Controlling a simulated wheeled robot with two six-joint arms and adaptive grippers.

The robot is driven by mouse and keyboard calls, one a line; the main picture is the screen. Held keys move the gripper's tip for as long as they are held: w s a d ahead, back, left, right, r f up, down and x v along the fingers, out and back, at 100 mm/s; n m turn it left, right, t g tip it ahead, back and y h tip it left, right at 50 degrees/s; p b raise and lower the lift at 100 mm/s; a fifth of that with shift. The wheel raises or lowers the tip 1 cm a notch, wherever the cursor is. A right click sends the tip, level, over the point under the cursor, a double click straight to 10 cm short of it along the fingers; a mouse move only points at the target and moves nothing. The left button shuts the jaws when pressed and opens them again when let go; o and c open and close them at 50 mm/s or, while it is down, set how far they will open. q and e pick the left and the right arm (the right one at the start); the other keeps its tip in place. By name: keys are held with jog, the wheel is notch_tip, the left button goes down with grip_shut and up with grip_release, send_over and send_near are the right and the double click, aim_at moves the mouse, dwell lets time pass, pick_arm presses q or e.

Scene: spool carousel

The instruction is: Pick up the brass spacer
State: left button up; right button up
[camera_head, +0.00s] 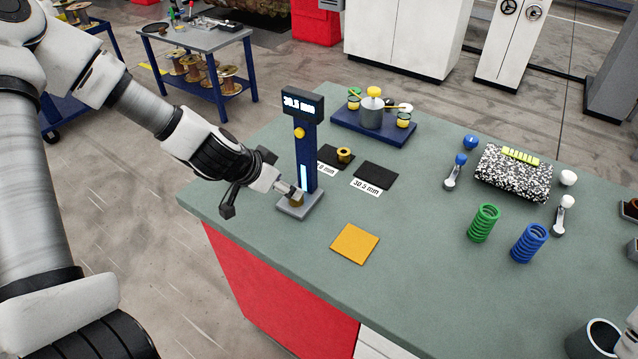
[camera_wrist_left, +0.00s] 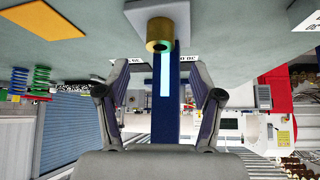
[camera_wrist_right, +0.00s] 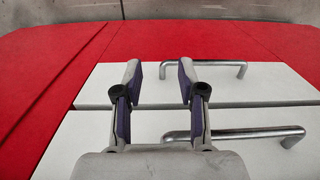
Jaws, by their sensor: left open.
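A brass spacer (camera_head: 297,202) stands on the grey base of the blue measuring gauge (camera_head: 305,150), partly hidden in the head view by my left gripper (camera_head: 286,188). In the left wrist view the brass spacer (camera_wrist_left: 160,36) shows its hole, beyond the open fingers of my left gripper (camera_wrist_left: 158,85). The fingers look apart and empty. A second brass spacer (camera_head: 344,155) lies on a black mat behind the gauge. The gauge display reads 30.5 mm. My right gripper (camera_wrist_right: 161,72) is open and empty, facing white drawers.
Another black mat (camera_head: 376,176) lies bare, labelled 30.5 mm. An orange square (camera_head: 355,243) lies in front of the gauge. A blue carousel tray (camera_head: 373,130) stands behind. Green (camera_head: 484,223) and blue (camera_head: 529,243) springs stand at the right. The front middle of the bench is clear.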

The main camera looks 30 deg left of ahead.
pick_arm(q)
jog(key=b, duration=0.1)
jog(key=f+b, duration=0.2)
jog(key=shift+s+a+f, duration=0.1)
jog(key=shift+s+a, duration=0.15)
jog(key=shift+s, duration=0.15)
jog(key=b+x, duration=0.4)
jog(key=x, duration=0.1)
jog(key=shift+w+d+r, duration=0.25)
jog(key=shift+d, duration=0.05)
jog(key=shift+w+f+b, duration=0.1)
jog(key=shift+w+b, duration=0.15)
jog(key=shift+b, duration=0.2)
jog(key=shift+s+r, duration=0.15)
jog(key=shift+r, duration=0.1)
jog(key=shift+c, duration=0.6)
grip_shut()
pick_arm(e)
notch_tip(320, 180, down, 8)
jog(key=s, duration=0.1)
jog(key=shift+a, duration=0.15)
